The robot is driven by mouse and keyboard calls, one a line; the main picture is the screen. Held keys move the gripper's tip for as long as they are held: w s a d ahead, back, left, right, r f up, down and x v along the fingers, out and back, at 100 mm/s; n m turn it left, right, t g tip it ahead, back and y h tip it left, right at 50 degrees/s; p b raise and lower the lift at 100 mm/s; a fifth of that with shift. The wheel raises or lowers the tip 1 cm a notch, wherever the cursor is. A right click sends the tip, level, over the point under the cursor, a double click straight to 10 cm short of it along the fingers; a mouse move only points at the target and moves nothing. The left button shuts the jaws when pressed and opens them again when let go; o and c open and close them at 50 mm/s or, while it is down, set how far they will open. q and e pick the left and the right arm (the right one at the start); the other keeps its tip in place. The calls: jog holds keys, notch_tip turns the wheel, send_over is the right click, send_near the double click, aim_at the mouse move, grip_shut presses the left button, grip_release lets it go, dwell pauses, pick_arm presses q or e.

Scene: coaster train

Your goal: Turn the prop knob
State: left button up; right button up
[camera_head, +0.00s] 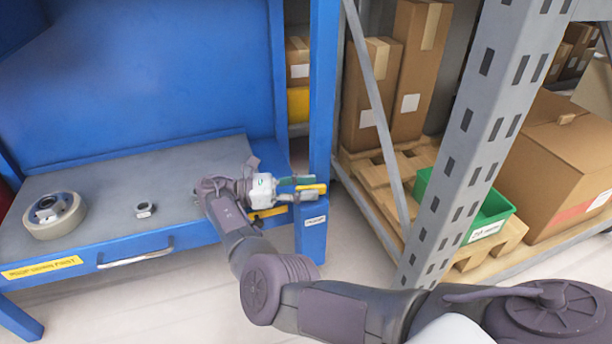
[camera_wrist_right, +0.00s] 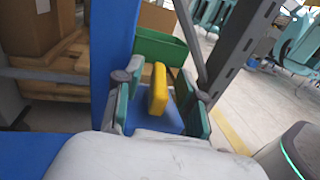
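A yellow, bar-shaped knob (camera_head: 312,188) shows at the blue post (camera_head: 322,110) of the workbench, in the middle of the head view. In the right wrist view the yellow knob (camera_wrist_right: 158,88) stands up from a blue surface. My right gripper (camera_head: 300,187) reaches it from the left. Its green-padded fingers (camera_wrist_right: 160,107) are apart, one on each side of the knob. In the wrist view a gap shows between the knob and each finger, so it does not look gripped. The base of the knob is partly hidden. My left gripper is not in view.
A grey slotted rack upright (camera_head: 480,140) stands to the right, before a green bin (camera_head: 490,212) and cardboard boxes (camera_head: 560,150). Floor shows below the bench.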

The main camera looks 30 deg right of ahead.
aim_at(306, 187)
notch_tip(306, 187, up, 9)
jog(key=shift+r, duration=0.15)
